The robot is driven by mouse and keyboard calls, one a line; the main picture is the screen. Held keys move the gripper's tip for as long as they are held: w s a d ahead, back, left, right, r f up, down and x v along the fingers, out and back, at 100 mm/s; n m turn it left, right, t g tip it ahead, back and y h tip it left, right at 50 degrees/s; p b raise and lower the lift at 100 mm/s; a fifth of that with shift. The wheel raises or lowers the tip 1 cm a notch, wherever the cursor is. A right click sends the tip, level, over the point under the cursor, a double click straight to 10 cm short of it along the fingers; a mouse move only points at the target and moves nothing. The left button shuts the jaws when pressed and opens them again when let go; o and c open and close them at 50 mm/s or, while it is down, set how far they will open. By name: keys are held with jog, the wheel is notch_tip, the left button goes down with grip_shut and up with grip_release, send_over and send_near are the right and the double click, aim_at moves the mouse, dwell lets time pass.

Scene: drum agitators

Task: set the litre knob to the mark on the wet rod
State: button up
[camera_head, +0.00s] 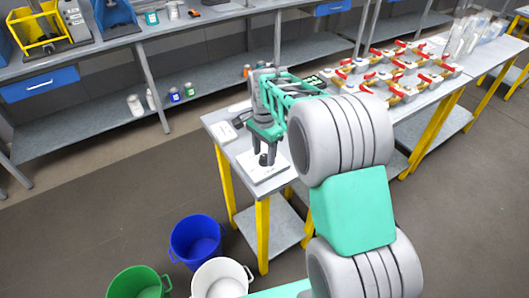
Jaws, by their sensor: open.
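My gripper (265,146) is green and grey with dark fingers. It points down over the near left corner of a grey-topped table with yellow legs. Its jaws are open. A small dark knob-like part (265,159) stands on a white plate (264,173) below and between the fingertips. I cannot tell whether the fingers touch it. Any litre marks or pointer are too small to read. I cannot make out the wet rod in this view, and my arm hides part of the table.
A white card (222,131) lies on the table (219,117) left of my gripper. Several red-handled brass valves (396,68) cover its far part. Blue (195,241), green (141,284) and white (221,280) buckets stand on the floor in front. A bench (100,47) runs behind.

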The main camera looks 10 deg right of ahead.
aim_at(264, 155)
notch_tip(264, 155, up, 7)
jog(key=shift+f+b, duration=0.1)
jog(key=shift+b, duration=0.45)
jog(key=shift+r, duration=0.5)
jog(key=shift+s, duration=0.1)
jog(key=s+f+n+t, duration=0.1)
jog(key=s+n+t, duration=0.2)
jog(key=s+n, duration=0.9)
jog(key=s, duration=0.8)
jog(key=shift+s+a+n+t, duration=0.2)
jog(key=shift+a+n+t, duration=0.1)
jog(key=shift+n, duration=0.1)
